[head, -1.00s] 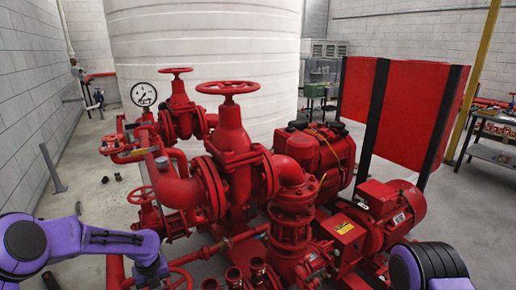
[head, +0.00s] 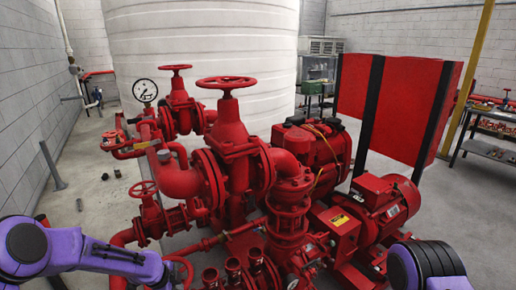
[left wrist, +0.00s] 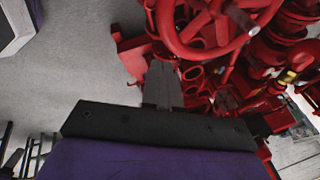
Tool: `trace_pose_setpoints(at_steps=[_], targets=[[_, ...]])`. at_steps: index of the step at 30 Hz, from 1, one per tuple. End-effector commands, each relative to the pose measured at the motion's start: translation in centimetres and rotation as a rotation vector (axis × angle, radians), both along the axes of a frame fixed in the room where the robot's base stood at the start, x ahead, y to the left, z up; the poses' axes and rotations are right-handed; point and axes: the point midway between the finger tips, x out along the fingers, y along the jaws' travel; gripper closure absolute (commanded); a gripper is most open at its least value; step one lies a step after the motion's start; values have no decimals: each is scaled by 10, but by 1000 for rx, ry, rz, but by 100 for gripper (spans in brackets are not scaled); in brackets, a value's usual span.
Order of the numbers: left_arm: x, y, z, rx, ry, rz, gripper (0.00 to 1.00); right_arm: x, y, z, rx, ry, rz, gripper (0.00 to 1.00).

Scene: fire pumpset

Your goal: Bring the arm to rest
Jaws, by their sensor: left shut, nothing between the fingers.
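My left arm (head: 100,257) is purple and reaches in from the lower left of the head view, its wrist low in front of the red pumpset (head: 235,150). Its fingers do not show clearly there. In the left wrist view my left gripper (left wrist: 162,72) is shut and empty, its grey fingers together below a red handwheel (left wrist: 215,25). I cannot tell from this view whether they touch any part behind them. My right arm (head: 428,265) shows only as a purple and black part at the lower right of the head view; its gripper is out of view.
A pressure gauge (head: 145,90) and red valve handwheels (head: 226,83) stand up from the pumpset. A large white tank (head: 200,45) is behind it. Red panels (head: 400,105) and a work table (head: 488,148) are at the right. Open floor (head: 95,200) lies at the left.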

Motion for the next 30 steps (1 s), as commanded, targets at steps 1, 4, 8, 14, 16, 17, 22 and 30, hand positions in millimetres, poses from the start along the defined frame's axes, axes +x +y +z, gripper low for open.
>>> trace_pose_setpoints(at_steps=[1, 4, 8, 14, 16, 17, 22, 30], targets=[[-9, -9, -9, -64, 6, 136, 100, 0, 0, 0, 0, 0, 0, 57], [-36, -24, -29, -231, 23, 520, 100, 0, 0, 0, 0, 0, 0, 57], [-109, -26, -63, -454, 58, 1173, 100, 0, 0, 0, 0, 0, 0, 57], [-269, 26, -77, -529, -62, 1930, 100, 0, 0, 0, 0, 0, 0, 57], [-311, 40, -72, -463, -95, 1990, 100, 0, 0, 0, 0, 0, 0, 57], [-326, 43, -70, -426, -95, 1992, 100, 0, 0, 0, 0, 0, 0, 57], [-369, 50, -71, -298, -57, 1960, 100, 0, 0, 0, 0, 0, 0, 57], [-369, 49, -72, -298, -52, 1960, 100, 0, 0, 0, 0, 0, 0, 57]])
